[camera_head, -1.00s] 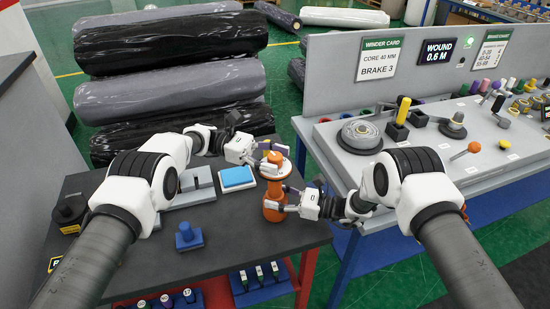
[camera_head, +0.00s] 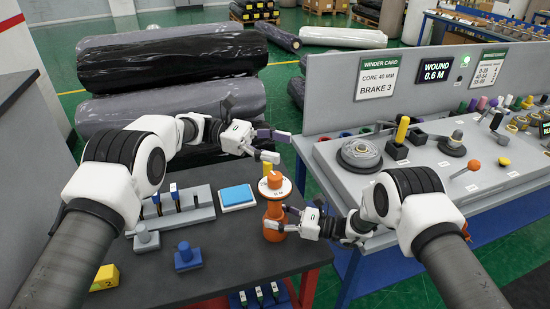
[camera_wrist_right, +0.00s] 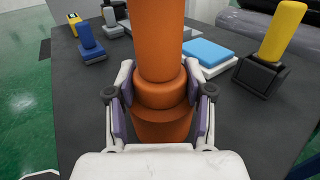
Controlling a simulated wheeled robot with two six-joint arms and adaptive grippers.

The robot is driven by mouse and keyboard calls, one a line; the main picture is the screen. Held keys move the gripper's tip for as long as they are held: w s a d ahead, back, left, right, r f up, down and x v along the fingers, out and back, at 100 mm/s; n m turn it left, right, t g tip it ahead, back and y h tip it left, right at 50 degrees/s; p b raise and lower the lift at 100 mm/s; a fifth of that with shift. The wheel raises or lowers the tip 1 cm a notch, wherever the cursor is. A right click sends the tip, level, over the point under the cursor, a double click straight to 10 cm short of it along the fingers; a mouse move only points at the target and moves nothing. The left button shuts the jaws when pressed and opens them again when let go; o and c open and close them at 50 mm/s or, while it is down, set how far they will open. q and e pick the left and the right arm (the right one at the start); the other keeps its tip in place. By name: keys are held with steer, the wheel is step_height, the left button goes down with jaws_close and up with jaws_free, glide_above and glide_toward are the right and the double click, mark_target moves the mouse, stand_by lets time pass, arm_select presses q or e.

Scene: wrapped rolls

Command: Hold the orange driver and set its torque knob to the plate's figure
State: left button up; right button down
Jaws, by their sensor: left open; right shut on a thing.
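The orange driver (camera_head: 273,212) stands upright on the dark table in the head view. Its top has a white dial (camera_head: 285,188) with an orange knob (camera_head: 274,178); the dial marks are too small to read. My right gripper (camera_head: 283,217) is shut around the driver's lower body. In the right wrist view its pads (camera_wrist_right: 160,98) lie on both sides of the orange body (camera_wrist_right: 158,45). My left gripper (camera_head: 274,146) is open and empty, above the knob and apart from it. The winder card (camera_head: 388,78) reads core 40 mm, brake 3.
A blue-topped pad (camera_head: 237,195) and a grey tool rack (camera_head: 175,208) are left of the driver. A blue block (camera_head: 187,257) and a yellow block (camera_head: 105,278) lie nearer. A yellow post (camera_wrist_right: 284,28) on a black base stands close behind the driver. The grey bench (camera_head: 400,180) is to the right.

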mark_target(275, 179)
arm_select(q)
steer(key=a+f+n+t+h, duration=0.1)
steer(key=a+f+n+t, duration=0.45)
steer(key=a+f, duration=0.5)
steer(key=shift+t, duration=0.25)
steer(key=d, duration=0.6)
steer(key=d+r, duration=0.1)
steer(key=d, duration=0.3)
steer(key=shift+s+r, duration=0.1)
steer(key=shift+s, duration=0.15)
steer(key=shift+d, duration=0.25)
steer(key=c, duration=1.2)
